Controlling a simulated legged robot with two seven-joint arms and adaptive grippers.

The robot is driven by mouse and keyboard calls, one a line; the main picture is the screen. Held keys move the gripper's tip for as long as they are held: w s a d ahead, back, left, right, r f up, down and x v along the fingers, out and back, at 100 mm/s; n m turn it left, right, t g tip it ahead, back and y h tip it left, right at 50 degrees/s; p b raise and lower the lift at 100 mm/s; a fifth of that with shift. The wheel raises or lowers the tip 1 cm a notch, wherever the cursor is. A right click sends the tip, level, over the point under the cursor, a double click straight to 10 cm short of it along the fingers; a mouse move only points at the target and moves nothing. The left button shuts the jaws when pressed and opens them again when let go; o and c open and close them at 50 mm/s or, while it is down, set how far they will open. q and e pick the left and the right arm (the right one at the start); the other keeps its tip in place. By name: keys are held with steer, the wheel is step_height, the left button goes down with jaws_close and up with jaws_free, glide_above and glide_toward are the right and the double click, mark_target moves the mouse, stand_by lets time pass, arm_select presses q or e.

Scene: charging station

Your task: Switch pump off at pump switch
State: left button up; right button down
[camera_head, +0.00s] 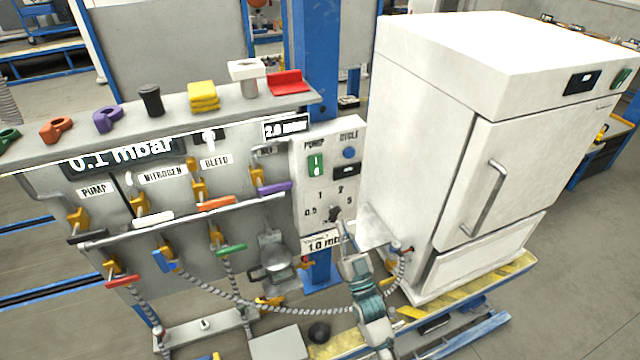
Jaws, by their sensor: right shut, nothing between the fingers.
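The pump switch (316,166) is a green rocker under the PUMP label on the grey control panel (300,200), left of the white cabinet. My right gripper (345,232) reaches up from the bottom, with its fingers shut and empty. It is by the panel's lower edge, below and to the right of the pump switch and apart from it. It is close to the black rotary knob (334,214); I cannot tell whether they touch. My left gripper is not in view.
A blue CYCLE button (349,153) sits right of the switch. The white cabinet (470,150) stands close on the right. A manifold board (180,230) with several coloured valve handles is on the left. A grey hose (300,311) hangs low in front.

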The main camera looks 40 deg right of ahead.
steer(key=p, duration=0.3)
glide_toward(322, 172)
step_height(322, 172, up, 4)
steer(key=w, duration=0.2)
steer(key=w+d, duration=0.1)
steer(key=w, duration=0.1)
steer(key=shift+d, duration=0.15)
steer(key=shift+w+f+p, duration=0.1)
steer(key=shift+w+p, duration=0.2)
steer(key=shift+w, duration=0.15)
steer(key=shift+d, duration=0.1)
